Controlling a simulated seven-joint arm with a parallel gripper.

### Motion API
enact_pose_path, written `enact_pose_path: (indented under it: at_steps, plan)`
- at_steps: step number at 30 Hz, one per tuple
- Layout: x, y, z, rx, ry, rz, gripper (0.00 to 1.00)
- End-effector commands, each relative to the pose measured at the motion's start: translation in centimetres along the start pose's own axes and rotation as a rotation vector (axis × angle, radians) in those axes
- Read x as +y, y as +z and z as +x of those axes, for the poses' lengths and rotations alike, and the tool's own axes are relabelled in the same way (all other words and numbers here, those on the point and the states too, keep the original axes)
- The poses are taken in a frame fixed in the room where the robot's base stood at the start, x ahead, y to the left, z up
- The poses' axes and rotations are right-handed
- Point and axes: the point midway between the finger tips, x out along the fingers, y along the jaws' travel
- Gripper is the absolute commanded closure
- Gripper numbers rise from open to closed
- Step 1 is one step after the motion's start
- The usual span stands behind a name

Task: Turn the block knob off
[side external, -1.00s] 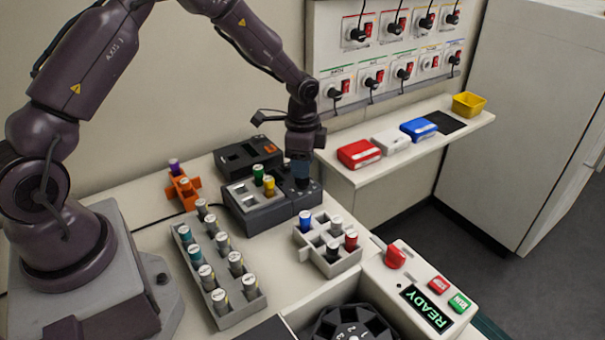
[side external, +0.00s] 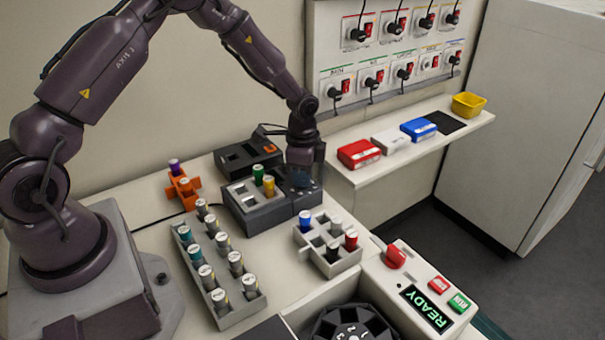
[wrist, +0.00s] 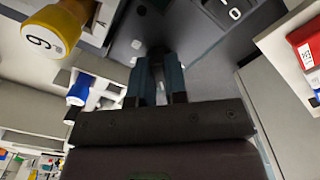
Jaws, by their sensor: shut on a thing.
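The dark grey block (side external: 262,224) stands on the bench, with a green-capped and a yellow-capped tube in its lighter rack part. My gripper (side external: 300,184) points down at the control panel on the block's right end. In the wrist view, my gripper (wrist: 160,92) has its two fingers close together, shut on the small dark knob (wrist: 158,50) on the panel. The knob is mostly hidden by the fingers. White 0 and 1 marks (wrist: 233,8) show on the panel at the top right of the wrist view.
A small rack (side external: 318,262) with several tubes stands right in front of the block. A long grey tube rack (side external: 226,318) and an orange holder (side external: 186,194) are to the left. A shelf (side external: 375,171) with boxes is at the right.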

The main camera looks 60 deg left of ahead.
Motion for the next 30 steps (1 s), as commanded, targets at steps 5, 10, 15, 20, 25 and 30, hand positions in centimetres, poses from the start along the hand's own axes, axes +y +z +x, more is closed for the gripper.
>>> enact_pose_path:
  at_steps: [5,10,15,20,25,30]
  plan:
    - [-0.03,0.01,-0.05,0.0,-0.001,-0.042,1.0]
    - [-0.01,-0.04,-0.07,0.0,-0.002,-0.134,1.0]
    - [-0.02,-0.05,-0.09,0.0,-0.002,-0.27,1.0]
    - [-0.03,-0.04,-0.09,0.0,-0.002,-0.411,1.0]
    - [-0.03,-0.02,-0.09,0.0,-0.002,-0.549,1.0]
    - [-0.03,-0.02,-0.1,0.0,-0.001,-0.66,1.0]
